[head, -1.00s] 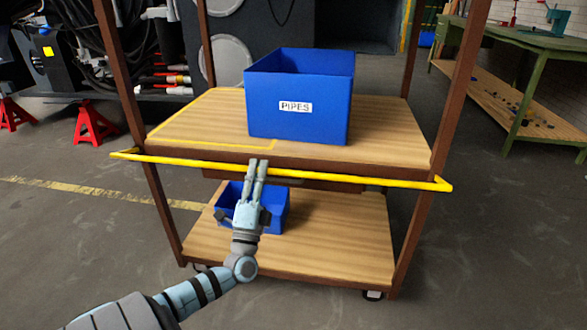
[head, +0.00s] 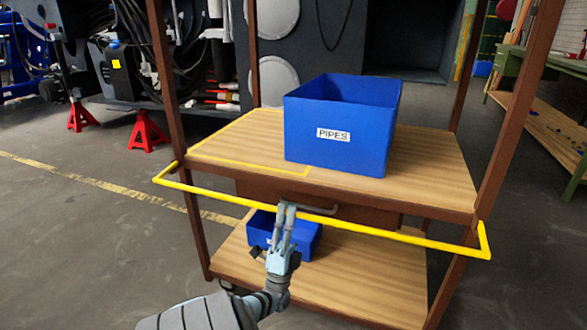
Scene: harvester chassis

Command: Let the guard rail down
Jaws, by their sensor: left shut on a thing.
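The yellow guard rail (head: 381,230) runs across the front of the brown-framed cart, a little below the front edge of its upper shelf (head: 435,178). Its ends bend back to the posts on both sides. My left gripper (head: 286,206) is at the rail, left of its middle, with its fingers shut on the bar. The forearm comes up from the bottom of the head view. My right gripper is not in view.
A blue bin labelled PIPES (head: 340,155) stands on the upper shelf, beside a yellow outlined area. A smaller blue bin (head: 305,241) sits on the lower shelf (head: 365,272), behind my gripper. Red jack stands (head: 148,131) and a green workbench (head: 560,64) stand behind.

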